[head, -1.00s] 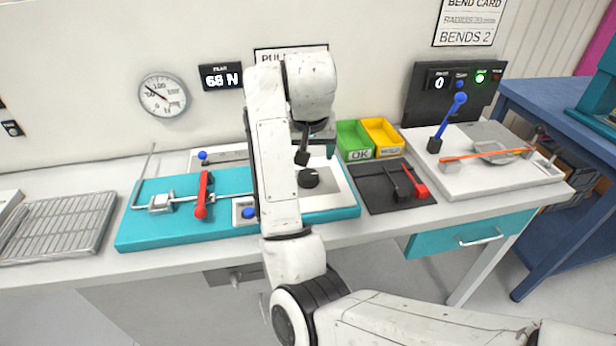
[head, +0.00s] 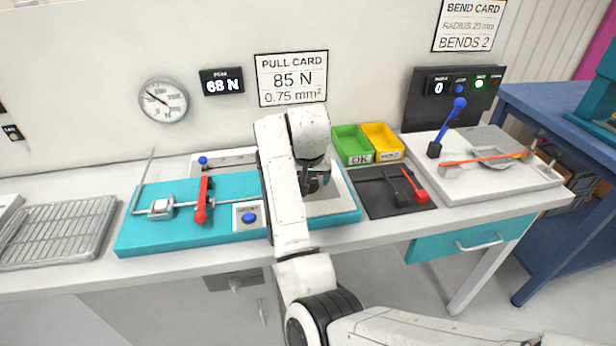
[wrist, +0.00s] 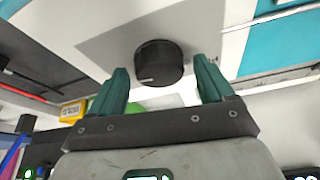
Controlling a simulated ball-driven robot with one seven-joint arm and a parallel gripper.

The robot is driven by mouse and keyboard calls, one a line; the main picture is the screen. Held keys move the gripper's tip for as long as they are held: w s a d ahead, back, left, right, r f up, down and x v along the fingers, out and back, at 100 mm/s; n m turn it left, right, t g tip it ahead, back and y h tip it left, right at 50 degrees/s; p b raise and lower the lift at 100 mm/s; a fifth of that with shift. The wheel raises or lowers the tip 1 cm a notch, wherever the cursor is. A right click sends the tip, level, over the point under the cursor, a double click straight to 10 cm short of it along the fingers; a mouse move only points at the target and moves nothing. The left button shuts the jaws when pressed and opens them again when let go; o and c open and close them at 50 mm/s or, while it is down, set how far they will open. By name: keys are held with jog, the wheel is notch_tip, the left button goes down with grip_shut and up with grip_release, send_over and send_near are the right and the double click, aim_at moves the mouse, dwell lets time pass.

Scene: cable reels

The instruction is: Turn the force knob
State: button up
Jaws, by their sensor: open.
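My gripper (wrist: 160,80) is open, with one teal finger on each side of the knob in that view. I cannot tell whether the fingers touch it or how far down they reach. In the head view my arm hides the knob, and my gripper (head: 318,178) shows only in part over the right end of the teal bench unit (head: 140,226). The peak display (head: 221,81) reads 68 N.
A red lever (head: 202,200) and a blue button (head: 249,217) sit left of my arm. Green (head: 352,158) and yellow (head: 398,156) bins stand right, behind a black tray (head: 372,196) with tools. A pull card (head: 291,78) on the wall reads 85 N.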

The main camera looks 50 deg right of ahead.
jog(key=c, duration=1)
jog(key=shift+r+m+g+p, duration=0.1)
jog(key=shift+m+g+p, duration=0.4)
jog(key=shift+m, duration=0.4)
jog(key=shift+c, duration=0.2)
jog(key=shift+w+m+g+h+p, duration=0.1)
jog(key=shift+m+g+h+p, duration=0.3)
jog(key=shift+m, duration=1)
jog(key=o, duration=1)
jog(key=shift+o, duration=0.2)
jog(key=v, duration=1)
jog(key=shift+a+r+b, duration=0.25)
jog(key=shift+b, duration=0.2)
